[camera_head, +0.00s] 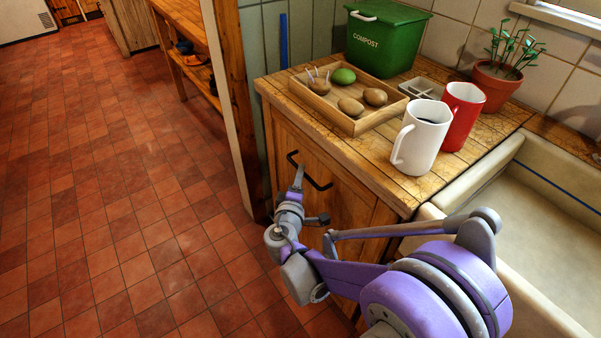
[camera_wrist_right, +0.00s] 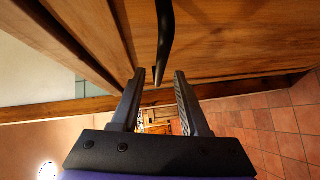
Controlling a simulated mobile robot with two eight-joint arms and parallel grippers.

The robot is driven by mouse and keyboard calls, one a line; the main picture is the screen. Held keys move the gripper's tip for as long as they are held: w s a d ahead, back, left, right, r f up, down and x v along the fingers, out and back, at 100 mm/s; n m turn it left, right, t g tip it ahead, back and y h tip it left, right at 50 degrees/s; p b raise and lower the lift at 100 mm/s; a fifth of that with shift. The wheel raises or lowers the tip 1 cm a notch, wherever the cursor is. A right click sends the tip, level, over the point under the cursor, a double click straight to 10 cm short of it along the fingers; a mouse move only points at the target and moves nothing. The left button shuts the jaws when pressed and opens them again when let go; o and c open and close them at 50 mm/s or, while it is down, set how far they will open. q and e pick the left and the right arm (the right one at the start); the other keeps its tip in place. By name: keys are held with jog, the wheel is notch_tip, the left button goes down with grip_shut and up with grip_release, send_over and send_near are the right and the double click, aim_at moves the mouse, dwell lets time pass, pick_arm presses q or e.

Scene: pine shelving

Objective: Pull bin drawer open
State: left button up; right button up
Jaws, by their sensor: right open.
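The bin drawer (camera_head: 345,205) is a wooden front under the worktop and looks flush with the cabinet. Its black bar handle (camera_head: 318,184) slants across the upper part of the front. My right gripper (camera_head: 299,170) is at the handle, its fingers overlapping it in the head view. In the right wrist view, the gripper (camera_wrist_right: 160,78) is open, and the dark handle (camera_wrist_right: 166,38) reaches down to the gap between the fingertips, apart from both fingers. How deep the handle sits between the fingers is hard to tell. My left gripper is not in view.
On the worktop (camera_head: 380,158) stand a wooden tray (camera_head: 325,113) with potatoes, a green compost bin (camera_head: 385,42), a white mug (camera_head: 423,135), a red mug (camera_head: 462,115) and a potted plant (camera_head: 495,85). A sink (camera_head: 530,200) is at the right. The tiled floor (camera_head: 130,200) at the left is clear.

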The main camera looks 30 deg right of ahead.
jog(key=shift+x, duration=1.65)
jog(key=shift+c, duration=0.2)
grip_shut()
jog(key=shift+a, duration=0.1)
